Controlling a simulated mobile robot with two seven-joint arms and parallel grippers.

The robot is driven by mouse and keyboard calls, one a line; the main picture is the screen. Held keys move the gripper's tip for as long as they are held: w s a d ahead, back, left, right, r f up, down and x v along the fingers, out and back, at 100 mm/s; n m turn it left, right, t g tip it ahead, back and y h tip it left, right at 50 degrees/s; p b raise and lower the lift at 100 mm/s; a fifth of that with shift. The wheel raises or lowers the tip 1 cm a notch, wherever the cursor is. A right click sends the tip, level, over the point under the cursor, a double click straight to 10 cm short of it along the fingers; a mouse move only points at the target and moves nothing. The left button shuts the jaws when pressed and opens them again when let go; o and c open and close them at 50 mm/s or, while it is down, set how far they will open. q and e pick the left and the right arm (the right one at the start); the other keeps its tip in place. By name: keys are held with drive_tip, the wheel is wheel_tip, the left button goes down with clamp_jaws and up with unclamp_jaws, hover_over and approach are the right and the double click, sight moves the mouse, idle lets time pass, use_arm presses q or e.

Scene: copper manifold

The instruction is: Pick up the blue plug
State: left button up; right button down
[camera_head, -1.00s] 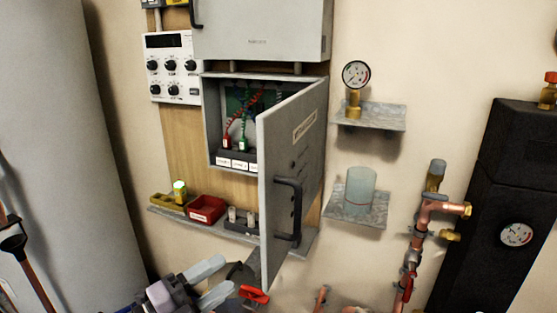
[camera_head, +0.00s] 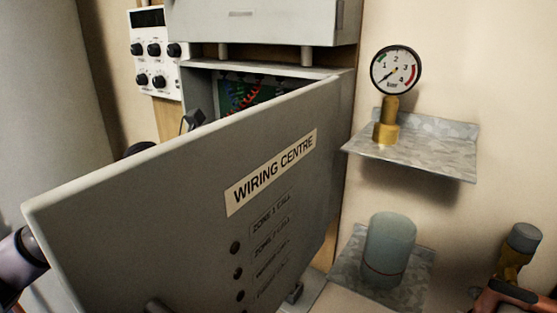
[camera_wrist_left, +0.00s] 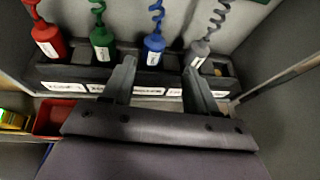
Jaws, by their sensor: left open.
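The blue plug (camera_wrist_left: 154,46) stands in a dark holder (camera_wrist_left: 75,74) with white labels, in the left wrist view. A blue coiled cord rises from its top. My left gripper (camera_wrist_left: 158,72) is open, with one finger on each side of the line to the blue plug. The plug shows in the gap beyond the fingertips; I cannot tell whether they touch it. In the head view the cabinet door (camera_head: 200,210) hides the plugs and most of my left gripper. My right gripper is in neither view.
A red plug (camera_wrist_left: 46,40) and green plug (camera_wrist_left: 102,42) stand left of the blue one, a grey plug (camera_wrist_left: 199,52) right. A red bin (camera_wrist_left: 50,118) lies lower left. The pressure gauge (camera_head: 396,70) and a glass cup (camera_head: 388,250) stand on shelves right of the door.

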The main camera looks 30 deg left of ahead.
use_arm(q)
drive_tip(key=w, duration=0.1)
drive_tip(key=w+p, duration=0.1)
drive_tip(key=shift+w+a+r+y, duration=0.2)
drive_tip(key=shift+w+a+y, duration=0.05)
drive_tip(key=shift+w+y, duration=0.1)
drive_tip(key=p+x, duration=0.1)
drive_tip(key=x, duration=0.1)
drive_tip(key=p+x, duration=0.1)
drive_tip(key=x, duration=0.1)
drive_tip(key=shift+w+d+r, duration=0.1)
drive_tip(key=shift+r, duration=0.1)
drive_tip(key=shift+w+f, duration=0.25)
drive_tip(key=shift+w, duration=0.15)
drive_tip(key=c, duration=1)
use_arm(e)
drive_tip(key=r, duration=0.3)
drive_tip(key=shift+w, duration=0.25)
